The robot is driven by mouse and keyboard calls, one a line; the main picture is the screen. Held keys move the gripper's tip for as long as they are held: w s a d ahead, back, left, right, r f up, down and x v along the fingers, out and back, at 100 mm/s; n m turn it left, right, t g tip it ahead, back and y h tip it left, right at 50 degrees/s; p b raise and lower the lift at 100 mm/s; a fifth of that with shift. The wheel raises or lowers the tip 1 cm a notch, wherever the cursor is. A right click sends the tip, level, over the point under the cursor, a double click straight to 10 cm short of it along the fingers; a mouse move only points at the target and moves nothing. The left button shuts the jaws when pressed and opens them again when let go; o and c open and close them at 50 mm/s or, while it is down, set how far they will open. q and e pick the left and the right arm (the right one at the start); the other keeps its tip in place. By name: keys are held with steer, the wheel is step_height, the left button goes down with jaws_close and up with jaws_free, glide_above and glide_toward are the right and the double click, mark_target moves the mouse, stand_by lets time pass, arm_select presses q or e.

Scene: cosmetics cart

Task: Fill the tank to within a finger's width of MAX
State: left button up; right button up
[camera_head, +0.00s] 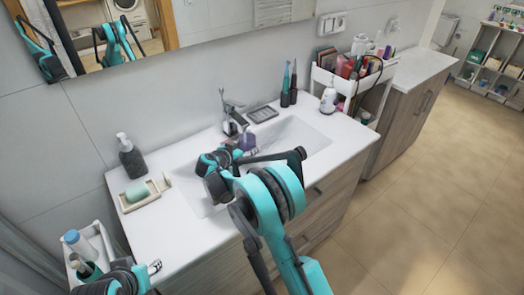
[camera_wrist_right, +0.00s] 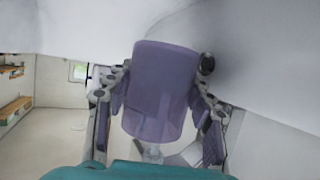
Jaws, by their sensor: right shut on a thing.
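The tank is a purple, see-through cup-like vessel (camera_head: 247,141), held over the sink basin (camera_head: 305,135) just in front of and below the chrome faucet (camera_head: 232,112). In the right wrist view the tank (camera_wrist_right: 160,92) fills the middle, between both fingers. My right gripper (camera_wrist_right: 158,110) is shut on it; in the head view this gripper (camera_head: 228,157) partly hides the basin. No MAX mark or water level can be made out, and I cannot tell whether water runs. My left gripper (camera_head: 143,272) is at the bottom left, partly cut off, beside the counter's front corner; its opening is unclear.
A soap dish with green soap (camera_head: 138,192) and a dark pump bottle (camera_head: 131,157) stand at the counter's left. Two toothbrush-like items (camera_head: 289,85) and a white pump bottle (camera_head: 328,96) stand behind the basin. A cosmetics cart (camera_head: 350,80) is at right, a bottle caddy (camera_head: 85,250) lower left.

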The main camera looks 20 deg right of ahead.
steer(key=shift+d, duration=0.1)
arm_select(q)
steer(key=shift+f+b, duration=0.3)
steer(key=shift+b, duration=0.05)
steer(key=shift+r+p, duration=1.75)
steer(key=shift+p, duration=0.05)
arm_select(e)
steer(key=s+d+r, duration=0.6)
steer(key=s+d, duration=0.1)
steer(key=shift+d, duration=0.15)
steer(key=shift+s, duration=0.1)
